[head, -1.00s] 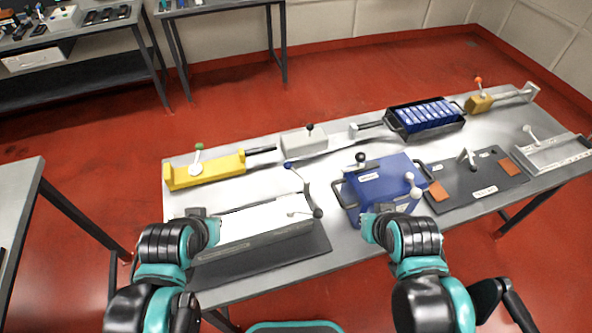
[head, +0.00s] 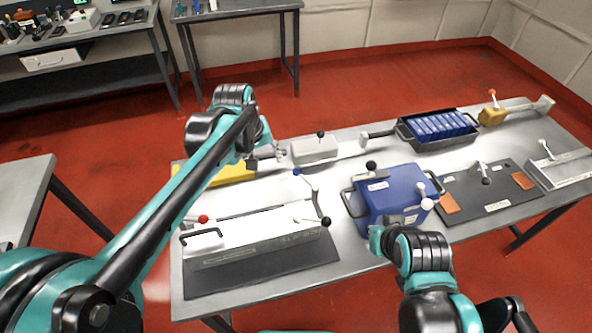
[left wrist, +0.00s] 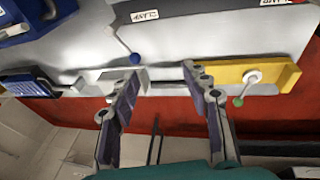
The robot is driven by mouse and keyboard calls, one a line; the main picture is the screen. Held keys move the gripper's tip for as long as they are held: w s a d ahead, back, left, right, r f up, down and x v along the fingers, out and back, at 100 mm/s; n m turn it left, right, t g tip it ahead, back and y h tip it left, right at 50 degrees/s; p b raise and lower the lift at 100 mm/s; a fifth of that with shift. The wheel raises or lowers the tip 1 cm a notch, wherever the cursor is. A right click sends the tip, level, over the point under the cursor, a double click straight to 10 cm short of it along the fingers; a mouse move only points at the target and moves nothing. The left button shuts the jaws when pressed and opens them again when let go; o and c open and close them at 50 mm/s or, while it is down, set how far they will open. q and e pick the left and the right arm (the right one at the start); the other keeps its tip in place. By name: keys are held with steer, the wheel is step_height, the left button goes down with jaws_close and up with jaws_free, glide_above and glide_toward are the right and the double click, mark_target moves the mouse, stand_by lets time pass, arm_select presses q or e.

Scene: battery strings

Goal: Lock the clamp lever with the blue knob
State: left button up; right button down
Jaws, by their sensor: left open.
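The clamp lever's blue knob (head: 296,171) sits at the end of a pale arm behind the long grey box (head: 255,236), on the far side from me. In the left wrist view the blue knob (left wrist: 135,58) hangs off a thin pale lever (left wrist: 121,39), close to one finger. A "CLAMP" label (left wrist: 145,15) lies beside it. My left gripper (head: 270,153) is open and empty, just behind the knob; its two fingers (left wrist: 163,78) spread apart in the left wrist view. My right gripper (head: 377,240) is by the blue box's front; its fingers are not clear.
A yellow fixture (head: 225,173) lies partly behind my left arm; its green knob (left wrist: 238,101) shows in the wrist view. A pale block with a black knob (head: 315,151) stands close to my left gripper. The blue box (head: 395,192) is to the right. A red knob (head: 203,218) is at the grey box's left end.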

arm_select(q)
steer(key=n+g, duration=0.2)
glide_above(296, 169)
steer(key=s+a, duration=0.1)
steer(key=a, duration=0.1)
step_height(296, 169, down, 8)
steer(key=f+b, duration=0.1)
steer(key=f, duration=0.1)
steer(key=d+f+b, duration=0.1)
steer(key=f, duration=0.2)
steer(key=w+d+f+b, duration=0.1)
steer(key=f, duration=0.2)
steer(key=shift+s+r, duration=0.1)
jaws_close()
